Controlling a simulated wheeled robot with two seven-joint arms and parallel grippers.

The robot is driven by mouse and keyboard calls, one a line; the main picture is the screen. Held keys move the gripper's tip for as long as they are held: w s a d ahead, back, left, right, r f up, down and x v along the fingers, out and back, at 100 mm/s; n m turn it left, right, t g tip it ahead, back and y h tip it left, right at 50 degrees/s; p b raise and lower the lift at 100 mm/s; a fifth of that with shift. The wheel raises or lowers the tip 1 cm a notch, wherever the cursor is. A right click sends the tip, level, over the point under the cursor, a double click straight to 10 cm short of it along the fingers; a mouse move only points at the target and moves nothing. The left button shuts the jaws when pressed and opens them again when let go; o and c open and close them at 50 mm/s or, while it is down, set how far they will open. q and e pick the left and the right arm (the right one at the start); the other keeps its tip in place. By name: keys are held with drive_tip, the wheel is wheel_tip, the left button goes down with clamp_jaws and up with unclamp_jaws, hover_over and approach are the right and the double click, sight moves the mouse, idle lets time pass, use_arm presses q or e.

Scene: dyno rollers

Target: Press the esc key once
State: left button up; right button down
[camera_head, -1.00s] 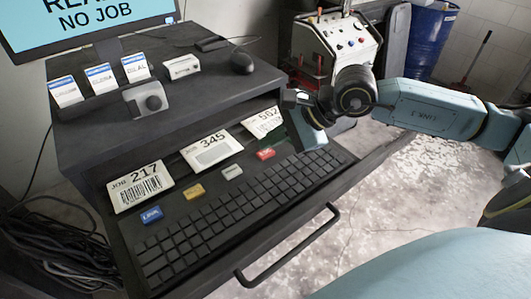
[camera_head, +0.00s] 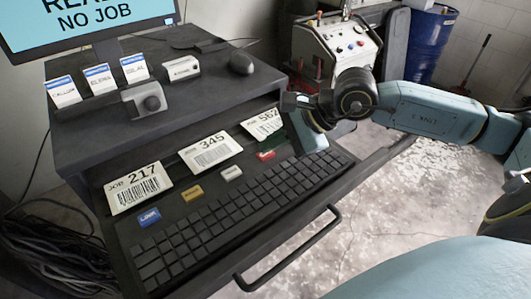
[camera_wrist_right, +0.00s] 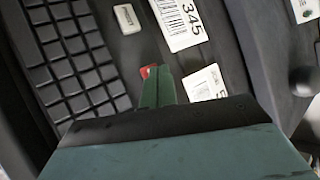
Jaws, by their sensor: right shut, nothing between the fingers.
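The red key (camera_head: 266,155) sits at the right end of a row of separate coloured keys above the keyboard. Its label is too small to read surely. My right gripper (camera_head: 310,142) is over the keyboard drawer, just right of the red key. In the right wrist view its shut, empty fingers (camera_wrist_right: 158,82) point at the red key (camera_wrist_right: 146,71) and partly cover it. I cannot tell whether they touch it. My left gripper is not in view.
The keyboard (camera_head: 225,215) fills the drawer front. White (camera_head: 231,173), yellow (camera_head: 192,193) and blue (camera_head: 149,217) keys lie left of the red one. Job cards (camera_head: 138,188) stand behind them. A drawer handle (camera_head: 290,255) juts out in front.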

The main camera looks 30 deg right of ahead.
sight(271, 154)
drive_tip(key=shift+f+b, duration=0.25)
drive_tip(key=shift+b, duration=0.1)
idle(0.6)
drive_tip(key=shift+r, duration=0.8)
drive_tip(key=shift+r+p, duration=1.35)
drive_tip(key=shift+r, duration=1.2)
